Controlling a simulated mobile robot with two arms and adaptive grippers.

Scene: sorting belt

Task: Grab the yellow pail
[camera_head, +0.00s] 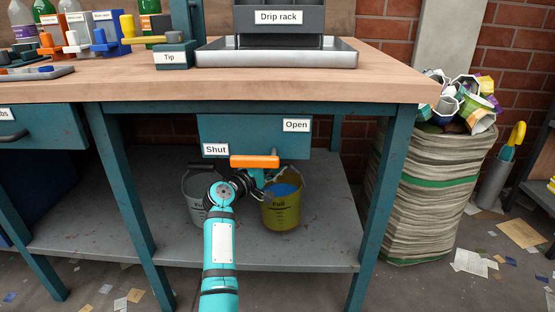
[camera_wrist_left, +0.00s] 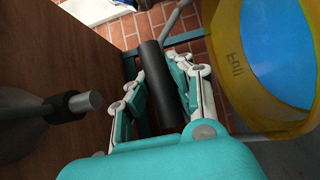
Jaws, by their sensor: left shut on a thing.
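The yellow pail (camera_head: 283,215) is under the bench at the lower shelf, upright, with blue contents and the word "Full" on it. In the left wrist view the yellow pail (camera_wrist_left: 232,70) is at the right, its blue inside showing. My left gripper (camera_head: 266,182) is beside the pail's left rim, partly hidden by its own wrist. In the left wrist view the left gripper (camera_wrist_left: 155,88) is shut around a dark bar, which looks like the grip of the pail's handle. I cannot tell whether the pail touches the shelf. My right gripper is not in view.
A grey pail (camera_head: 195,190) stands just left, partly behind my arm. An orange lever (camera_head: 254,162) sits close above my gripper, under a teal box (camera_head: 240,130) labelled "Shut" and "Open". Bench legs (camera_head: 375,210) bound the shelf (camera_head: 320,250), which is clear right of the yellow pail.

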